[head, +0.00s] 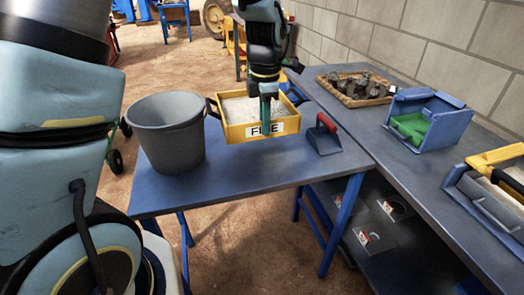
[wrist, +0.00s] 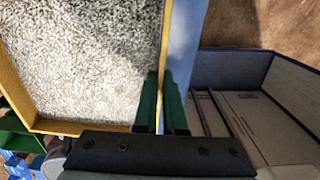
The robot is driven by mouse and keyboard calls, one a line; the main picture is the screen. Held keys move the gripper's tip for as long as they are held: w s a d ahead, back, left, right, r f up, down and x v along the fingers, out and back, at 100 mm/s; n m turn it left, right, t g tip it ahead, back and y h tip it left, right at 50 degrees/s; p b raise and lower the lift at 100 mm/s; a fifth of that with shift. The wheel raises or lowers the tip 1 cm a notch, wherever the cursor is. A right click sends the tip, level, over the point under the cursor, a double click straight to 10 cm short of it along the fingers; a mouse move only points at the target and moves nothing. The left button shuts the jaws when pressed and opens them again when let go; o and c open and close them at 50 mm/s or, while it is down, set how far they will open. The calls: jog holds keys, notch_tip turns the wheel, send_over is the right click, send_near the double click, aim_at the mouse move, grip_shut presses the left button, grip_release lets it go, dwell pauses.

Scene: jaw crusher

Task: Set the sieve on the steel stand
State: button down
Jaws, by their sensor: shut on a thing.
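A yellow box (head: 235,132) labelled FINE, with dark side handles, is on or just above the blue table; I cannot tell which. It holds pale granular material, which fills the left of the wrist view. My gripper (head: 267,108) points down at its front wall. In the wrist view, the green fingers (wrist: 162,108) are shut on the yellow rim (wrist: 163,45), one on each side. No round sieve shows, and I cannot surely tell whether this box is the sieve. I cannot identify a steel stand for certain.
A grey bucket (head: 168,135) stands left of the box. A red-handled dustpan (head: 324,140) lies to its right. The side bench holds a wooden tray of dark rocks (head: 355,100), a blue holder with green inside (head: 447,128) and a blue-and-yellow tray (head: 480,200). The table front is clear.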

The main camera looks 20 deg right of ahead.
notch_tip(320, 180, down, 10)
jog(key=shift+d+r+p, duration=0.1)
jog(key=shift+r+p, duration=0.05)
jog(key=shift+p, duration=0.45)
jog(key=c, duration=1.4)
grip_release()
jog(key=shift+f, duration=0.2)
jog(key=shift+c, duration=0.2)
jog(key=o, duration=0.4)
jog(key=shift+o, duration=0.2)
notch_tip(320, 180, up, 12)
jog(key=b, duration=0.1)
jog(key=shift+s+r+b, duration=0.15)
jog(key=shift+r+b, duration=0.05)
jog(key=shift+b, duration=0.15)
